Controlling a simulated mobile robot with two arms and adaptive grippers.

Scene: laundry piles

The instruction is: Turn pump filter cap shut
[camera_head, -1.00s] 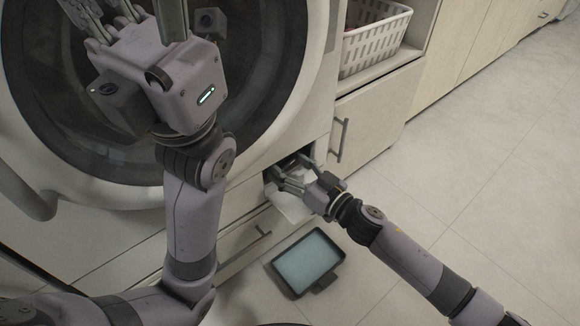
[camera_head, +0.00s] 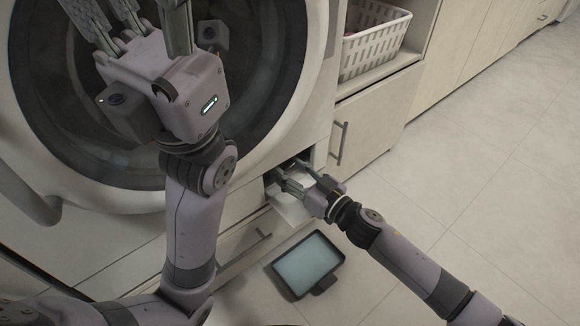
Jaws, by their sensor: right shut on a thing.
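The pump filter cap is in the dark recess (camera_head: 271,191) low on the front of the washing machine (camera_head: 240,205); my gripper's fingers and the shadow hide the cap itself. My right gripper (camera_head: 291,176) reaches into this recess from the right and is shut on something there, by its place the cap. A white flap (camera_head: 291,213) hangs open below the recess, under the gripper. My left gripper (camera_head: 150,10) is raised in front of the round door, its fingers spread apart and their tips cut off by the top edge. I see nothing between them.
A shallow tray (camera_head: 308,267) with a dark rim lies on the floor below the flap. A white laundry basket (camera_head: 376,45) stands on a shelf at the right, above a cabinet door with a handle (camera_head: 341,143). The tiled floor at the right is clear.

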